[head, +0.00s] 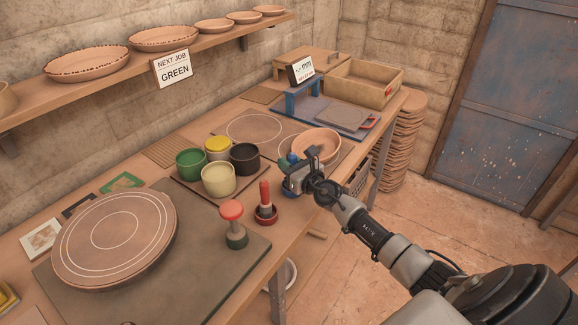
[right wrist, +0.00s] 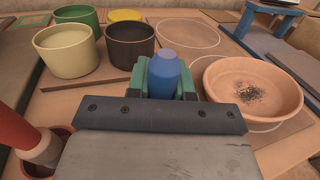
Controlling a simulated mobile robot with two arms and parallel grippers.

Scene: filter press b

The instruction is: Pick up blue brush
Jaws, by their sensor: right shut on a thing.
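The blue brush (right wrist: 163,76) shows its rounded blue top between the two green fingers of my right gripper (right wrist: 162,88) in the right wrist view. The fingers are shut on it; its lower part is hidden. In the head view my right gripper (head: 294,172) is over the front part of the workbench, just left of a clay bowl (head: 317,146). A bit of blue (head: 292,158) shows beside the gripper there. I cannot tell whether the brush still touches the bench. My left gripper is not in view.
Green (head: 191,163), yellow, cream (head: 218,180) and dark (head: 245,158) pots stand left of the gripper. A red-handled tool in a red cup (head: 265,205) and a red-topped stamp (head: 233,222) stand nearer. A blue press (head: 303,98) is behind. The bench's front edge is close.

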